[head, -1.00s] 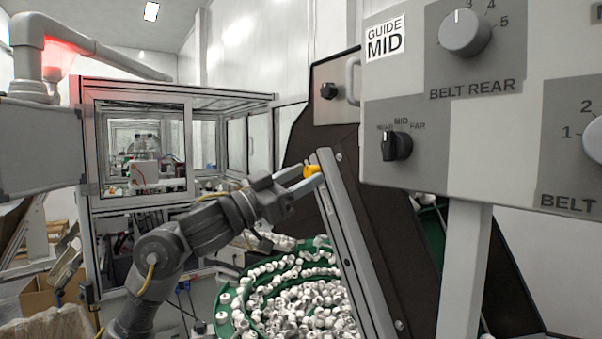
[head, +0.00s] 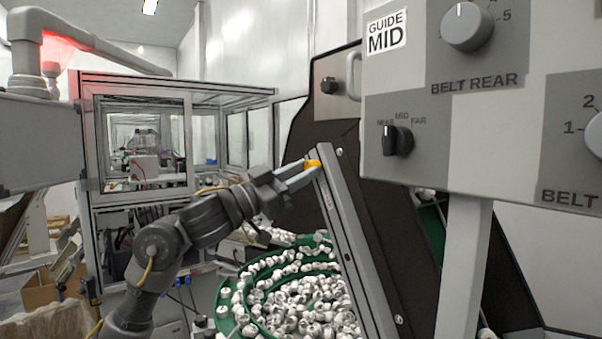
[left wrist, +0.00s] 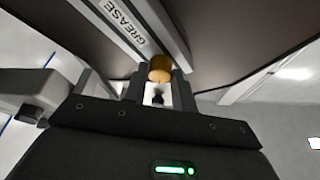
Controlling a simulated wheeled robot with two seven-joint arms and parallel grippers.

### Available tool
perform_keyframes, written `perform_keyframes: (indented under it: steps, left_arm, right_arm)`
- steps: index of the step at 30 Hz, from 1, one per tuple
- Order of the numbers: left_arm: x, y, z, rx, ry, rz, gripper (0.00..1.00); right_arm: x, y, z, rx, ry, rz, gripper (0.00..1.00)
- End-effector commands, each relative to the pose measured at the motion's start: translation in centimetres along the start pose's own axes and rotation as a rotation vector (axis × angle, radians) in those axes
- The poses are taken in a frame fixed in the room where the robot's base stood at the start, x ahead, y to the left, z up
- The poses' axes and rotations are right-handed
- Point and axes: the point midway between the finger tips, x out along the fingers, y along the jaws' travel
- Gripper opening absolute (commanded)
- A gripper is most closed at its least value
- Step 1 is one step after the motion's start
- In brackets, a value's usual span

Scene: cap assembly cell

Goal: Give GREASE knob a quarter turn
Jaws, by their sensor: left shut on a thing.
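The GREASE knob is a small orange-yellow knob (head: 312,165) at the upper end of a slanted grey rail (head: 350,240). My left gripper (head: 305,168) reaches it from the left and is shut on it. In the left wrist view the knob (left wrist: 160,68) sits between the two fingertips (left wrist: 159,76), beside the GREASE label (left wrist: 124,20) on the rail. The fingers hide part of the knob, and I cannot read its turn angle. My right gripper is not in view.
A grey control panel (head: 500,130) with knobs for GUIDE and BELT REAR stands close at the right. A green bowl (head: 226,295) full of white caps lies below the rail. A framed glass enclosure (head: 180,85) stands behind my left arm.

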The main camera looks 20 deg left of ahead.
Motion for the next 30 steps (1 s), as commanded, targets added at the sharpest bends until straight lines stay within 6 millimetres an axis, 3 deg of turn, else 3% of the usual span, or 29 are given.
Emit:
perform_keyframes:
  steps: [30]
  left_arm:
    - [0.2, -0.9, -0.6, 0.848, -0.003, 0.351, 0.04]
  right_arm:
    - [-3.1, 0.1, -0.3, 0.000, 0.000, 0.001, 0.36]
